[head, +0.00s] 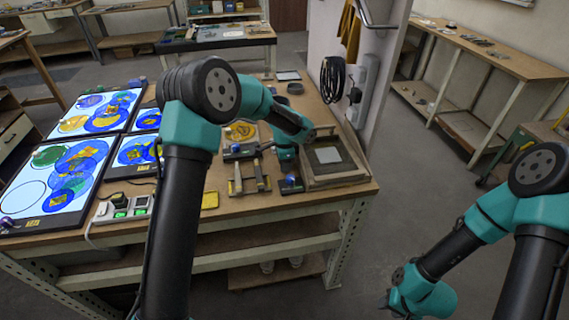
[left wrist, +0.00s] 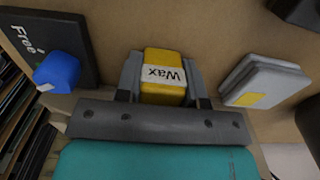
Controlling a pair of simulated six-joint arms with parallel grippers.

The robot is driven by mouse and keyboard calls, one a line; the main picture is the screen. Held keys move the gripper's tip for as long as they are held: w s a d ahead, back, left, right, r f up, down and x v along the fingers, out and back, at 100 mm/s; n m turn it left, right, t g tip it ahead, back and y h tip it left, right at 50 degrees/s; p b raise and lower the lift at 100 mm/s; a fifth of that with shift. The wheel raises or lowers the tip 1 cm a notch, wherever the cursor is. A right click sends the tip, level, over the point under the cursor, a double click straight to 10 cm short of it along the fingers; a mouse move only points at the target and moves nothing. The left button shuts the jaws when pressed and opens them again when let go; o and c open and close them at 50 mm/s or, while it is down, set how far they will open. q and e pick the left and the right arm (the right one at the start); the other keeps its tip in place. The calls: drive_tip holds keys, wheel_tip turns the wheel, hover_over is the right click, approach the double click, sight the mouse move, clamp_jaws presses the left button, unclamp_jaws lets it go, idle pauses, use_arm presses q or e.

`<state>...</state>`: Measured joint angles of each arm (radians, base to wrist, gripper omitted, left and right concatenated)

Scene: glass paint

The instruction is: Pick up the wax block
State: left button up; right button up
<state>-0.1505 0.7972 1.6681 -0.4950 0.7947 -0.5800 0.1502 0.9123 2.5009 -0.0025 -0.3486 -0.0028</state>
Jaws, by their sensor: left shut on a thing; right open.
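The wax block is yellow with a white label reading "Wax" (left wrist: 163,75). In the left wrist view it sits between the two grey fingers of my left gripper (left wrist: 163,82), which is shut on it. I cannot tell whether the block still touches the table. In the head view my left gripper (head: 287,170) points down at the right part of the bench, and the block is hidden or too small to make out. My right gripper (head: 387,300) is open and empty, low over the floor, away from the bench.
Beside the wax block are a grey pad stack with a yellow patch (left wrist: 265,82) and a blue block (left wrist: 57,72) by a black panel marked "Free" (left wrist: 45,40). A wooden-framed tray (head: 330,160) stands at the bench's right. Lit panels with coloured discs (head: 70,180) cover the left.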

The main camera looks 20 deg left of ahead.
use_arm(q)
drive_tip(key=shift+r, duration=0.15)
wheel_tip(320, 180, up, 10)
drive_tip(key=shift+f, duration=0.1)
idle(0.3)
drive_tip(key=o, duration=0.4)
drive_tip(key=c, duration=0.3)
